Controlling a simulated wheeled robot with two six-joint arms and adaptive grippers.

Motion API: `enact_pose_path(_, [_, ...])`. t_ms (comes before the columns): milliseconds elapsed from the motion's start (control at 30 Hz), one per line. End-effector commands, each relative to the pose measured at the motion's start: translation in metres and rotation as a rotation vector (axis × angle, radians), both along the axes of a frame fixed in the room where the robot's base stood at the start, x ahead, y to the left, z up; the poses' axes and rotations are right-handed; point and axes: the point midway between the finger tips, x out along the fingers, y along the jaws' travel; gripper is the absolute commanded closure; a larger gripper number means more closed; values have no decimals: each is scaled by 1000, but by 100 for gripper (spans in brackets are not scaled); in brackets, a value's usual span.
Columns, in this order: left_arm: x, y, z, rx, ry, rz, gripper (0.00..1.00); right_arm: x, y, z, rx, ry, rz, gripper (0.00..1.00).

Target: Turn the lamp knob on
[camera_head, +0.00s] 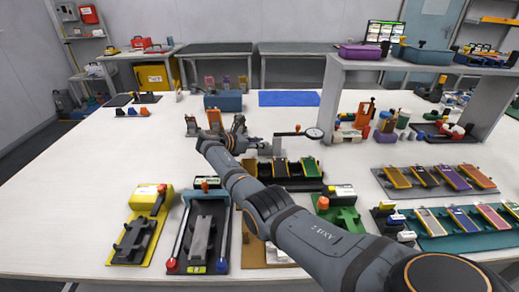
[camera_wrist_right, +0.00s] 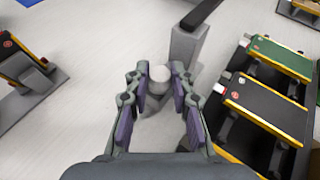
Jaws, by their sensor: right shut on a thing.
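The lamp (camera_head: 277,147) has a grey post with a dark arm reaching right to a round head (camera_head: 314,133); its post also shows in the right wrist view (camera_wrist_right: 187,45). A pale round knob (camera_wrist_right: 159,73) sits in front of the post. My right gripper (camera_head: 257,145) is at the left side of the lamp post. In the wrist view my right gripper (camera_wrist_right: 159,78) has its two fingers on either side of the knob, shut on it. In the head view the knob is too small to make out. My left gripper is not in view.
A dark tray of pouch cells (camera_head: 285,183) lies just in front of the lamp. A blue box (camera_head: 230,101) and a blue mat (camera_head: 289,98) are behind. Fixtures line the front edge, including a yellow one (camera_head: 150,198). The table's left part is mostly bare.

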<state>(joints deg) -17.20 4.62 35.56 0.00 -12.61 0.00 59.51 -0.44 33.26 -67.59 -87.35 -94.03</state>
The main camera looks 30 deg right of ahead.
Motion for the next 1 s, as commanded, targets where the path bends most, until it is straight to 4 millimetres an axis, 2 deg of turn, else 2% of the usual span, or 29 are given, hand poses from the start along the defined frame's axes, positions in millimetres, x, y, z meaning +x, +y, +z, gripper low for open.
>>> enact_pose_path(400, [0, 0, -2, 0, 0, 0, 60, 0, 0, -1, 3, 2, -7, 100])
enact_pose_path(433, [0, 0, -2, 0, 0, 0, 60, 0, 0, -1, 3, 3, -6, 74])
enact_pose_path(500, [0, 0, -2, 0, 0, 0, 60, 0, 0, -1, 3, 2, -7, 66])
enact_pose_path(833, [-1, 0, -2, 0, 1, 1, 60, 0, 4, 1, 2, 1, -5, 66])
enact_pose_path(1000, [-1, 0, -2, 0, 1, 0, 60, -2, 33, 12, 4, -1, -4, 66])
